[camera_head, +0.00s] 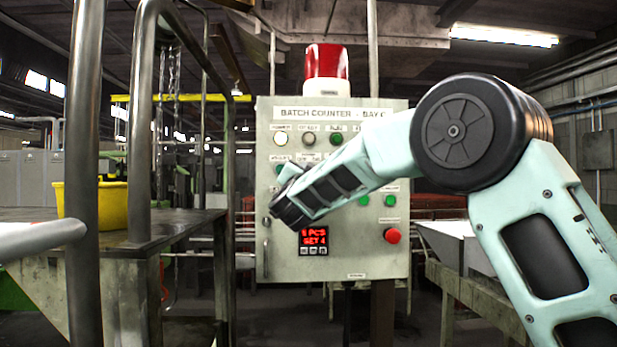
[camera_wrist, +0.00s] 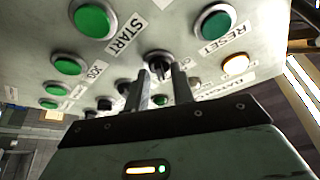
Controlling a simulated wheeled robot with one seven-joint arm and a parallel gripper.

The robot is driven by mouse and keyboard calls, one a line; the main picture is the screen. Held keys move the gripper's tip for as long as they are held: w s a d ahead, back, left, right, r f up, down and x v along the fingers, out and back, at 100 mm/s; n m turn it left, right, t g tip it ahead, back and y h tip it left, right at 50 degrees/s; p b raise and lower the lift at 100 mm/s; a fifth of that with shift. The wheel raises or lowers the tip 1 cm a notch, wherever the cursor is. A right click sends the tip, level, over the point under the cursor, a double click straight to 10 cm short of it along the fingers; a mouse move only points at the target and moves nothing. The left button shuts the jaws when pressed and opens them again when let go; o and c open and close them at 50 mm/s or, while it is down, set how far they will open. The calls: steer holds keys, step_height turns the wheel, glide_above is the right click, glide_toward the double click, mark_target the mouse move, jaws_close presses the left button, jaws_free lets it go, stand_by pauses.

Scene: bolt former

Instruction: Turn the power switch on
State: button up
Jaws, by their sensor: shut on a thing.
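The power switch (camera_wrist: 158,57) looks like a black rotary knob in a metal collar on the grey panel, in the wrist view. My gripper (camera_wrist: 162,73) has one finger on each side of the knob's handle and is shut on it. The knob's own label cannot be read. In the head view, my forearm and wrist cover the knob and part of the control panel (camera_head: 340,262), which is headed "BATCH COUNTER". A pale lamp (camera_head: 281,139) at the panel's upper left looks lit; a bright orange-white lamp (camera_wrist: 236,64) shows in the wrist view.
Green START (camera_wrist: 92,20) and RESET (camera_wrist: 213,23) buttons sit close to my fingers. A red button (camera_head: 392,236) and a lit red display (camera_head: 314,240) are lower on the panel. A red beacon (camera_head: 327,62) stands on top. Metal rails (camera_head: 84,150) stand at left.

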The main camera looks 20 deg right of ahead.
stand_by(0.3)
steer(key=o, duration=1)
steer(key=shift+c, duration=0.2)
steer(key=b+v, duration=0.6)
steer(key=v, duration=1.1)
steer(key=shift+s+f, duration=0.15)
steer(key=shift+a, duration=0.1)
